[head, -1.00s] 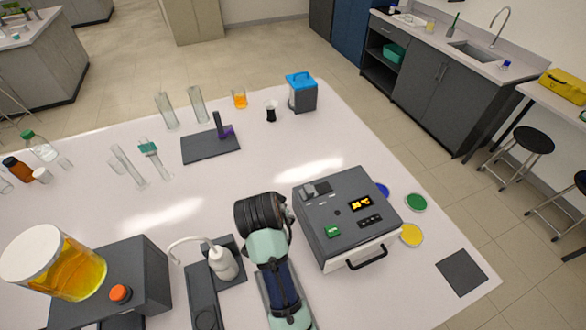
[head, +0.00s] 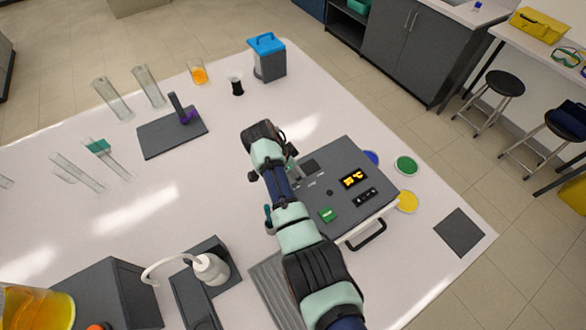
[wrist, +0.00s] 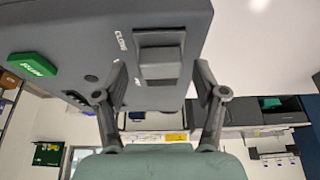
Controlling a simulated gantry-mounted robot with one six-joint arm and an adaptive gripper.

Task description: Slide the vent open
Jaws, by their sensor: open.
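The grey instrument box (head: 335,190) has a vent slider on its top near the far left corner. In the wrist view the vent slider (wrist: 160,65) is a grey raised block in a darker recess, beside white lettering that seems to begin "CLO". My gripper (wrist: 160,78) is open, with one finger on each side of the slider's near end. I see gaps, and contact is not clear. In the head view my wrist and arm reach over the box's left edge and partly hide the slider area.
A white wash bottle (head: 210,268) stands left of my arm. Coloured discs lie right of the box. The table beyond the box is mostly clear.

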